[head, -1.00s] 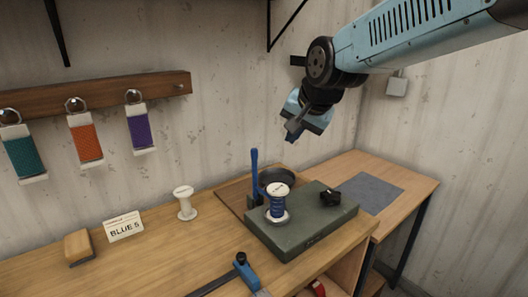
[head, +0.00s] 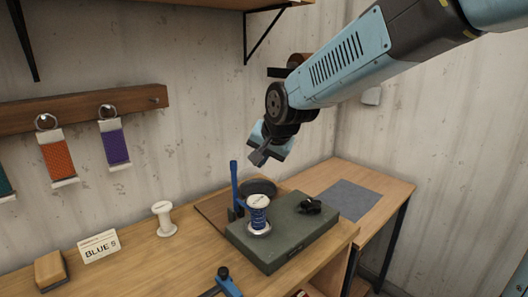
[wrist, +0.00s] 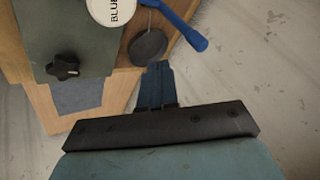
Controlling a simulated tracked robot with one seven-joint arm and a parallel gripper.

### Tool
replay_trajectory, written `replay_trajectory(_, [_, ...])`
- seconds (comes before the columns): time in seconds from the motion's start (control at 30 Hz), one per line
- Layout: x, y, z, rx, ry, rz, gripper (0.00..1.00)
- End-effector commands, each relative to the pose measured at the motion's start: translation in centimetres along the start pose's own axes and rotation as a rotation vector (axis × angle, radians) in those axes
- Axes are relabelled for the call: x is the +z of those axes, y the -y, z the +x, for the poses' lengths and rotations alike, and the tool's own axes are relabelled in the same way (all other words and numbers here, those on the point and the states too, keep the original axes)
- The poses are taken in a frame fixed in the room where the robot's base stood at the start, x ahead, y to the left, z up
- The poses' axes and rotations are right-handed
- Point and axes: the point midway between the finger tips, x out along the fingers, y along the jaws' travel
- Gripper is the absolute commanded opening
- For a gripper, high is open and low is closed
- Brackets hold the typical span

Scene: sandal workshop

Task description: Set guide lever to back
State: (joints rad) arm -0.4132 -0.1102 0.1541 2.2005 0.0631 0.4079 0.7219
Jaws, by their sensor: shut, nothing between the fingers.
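The blue guide lever (head: 235,185) stands nearly upright at the left back edge of the green machine base (head: 290,240). In the wrist view the lever (wrist: 184,25) slants across the upper right, its rounded end towards the lower right. My gripper (head: 257,162) is shut and empty, above the machine and to the right of the lever's top in the head view. In the wrist view its blue fingers (wrist: 155,85) are together, apart from the lever. A spool of blue thread (head: 258,213) stands on the base.
A black knob (head: 311,206) sits on the base and a dark round dish (head: 260,187) lies behind it. A white spool (head: 163,220), a BLUE 5 card (head: 100,246) and a wooden block (head: 50,269) are on the bench. A grey mat (head: 342,199) lies to the right.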

Motion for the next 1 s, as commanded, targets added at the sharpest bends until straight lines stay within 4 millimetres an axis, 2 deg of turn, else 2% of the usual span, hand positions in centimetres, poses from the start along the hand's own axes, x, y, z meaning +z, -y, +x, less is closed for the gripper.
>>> replay_trajectory(0.23, [0.1,0.1,3.7,0.001,0.002,-0.001,0.00])
replay_trajectory(0.4, [0.1,2.3,4.6,-0.001,0.001,-0.001,0.00])
replay_trajectory(0.63, [0.0,3.4,5.2,0.000,0.000,0.000,0.00])
replay_trajectory(1.0, [0.0,3.5,5.2,0.001,0.000,0.001,0.00])
